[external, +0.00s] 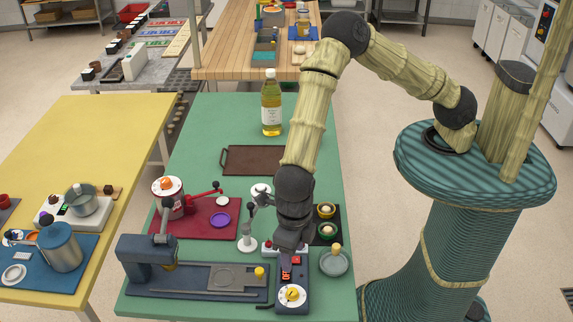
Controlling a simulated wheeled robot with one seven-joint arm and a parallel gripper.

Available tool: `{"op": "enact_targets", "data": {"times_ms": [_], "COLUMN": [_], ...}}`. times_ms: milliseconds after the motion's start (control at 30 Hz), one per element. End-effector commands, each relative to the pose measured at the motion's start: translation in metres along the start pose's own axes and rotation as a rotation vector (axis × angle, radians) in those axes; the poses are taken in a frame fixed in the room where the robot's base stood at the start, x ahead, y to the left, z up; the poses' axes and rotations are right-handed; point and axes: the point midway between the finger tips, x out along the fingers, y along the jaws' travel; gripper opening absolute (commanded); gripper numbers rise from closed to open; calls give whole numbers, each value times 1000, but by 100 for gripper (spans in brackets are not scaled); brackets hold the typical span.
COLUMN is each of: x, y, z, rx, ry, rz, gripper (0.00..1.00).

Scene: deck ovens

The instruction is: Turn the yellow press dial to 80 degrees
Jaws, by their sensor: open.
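The yellow press dial (292,294) is a yellow knob on a round white scale, on the front of a dark control box (279,307) at the near edge of the green table. Its marks are too small to read. My gripper (287,252) points down above the back part of this box, behind the dial and apart from it in the picture. Its jaws are open and I see nothing in them. The fingertips are small and partly hidden by the wrist. A red display (286,273) shows between the gripper and the dial.
A dark blue press (148,258) with a long base stands left of the box. A red mat (225,232), a grey stand (247,240), a grey bowl (334,264) and an oil bottle (271,105) are also on the green table (200,135). A brown tray (250,160) lies farther back.

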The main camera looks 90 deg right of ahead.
Motion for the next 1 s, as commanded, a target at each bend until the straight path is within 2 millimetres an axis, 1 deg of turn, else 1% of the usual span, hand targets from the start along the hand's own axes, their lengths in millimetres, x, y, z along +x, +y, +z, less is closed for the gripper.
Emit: {"op": "enact_targets", "data": {"times_ms": [300, 700, 900, 1000], "x": [56, 120, 141, 145], "y": [-1, -1, 0, 0], "z": [-1, -1, -1, 0], "rx": [-1, -1, 0, 0], "ry": [2, 2, 1, 0], "rz": [-4, -3, -1, 0], "gripper": [52, 52, 52, 52]}}
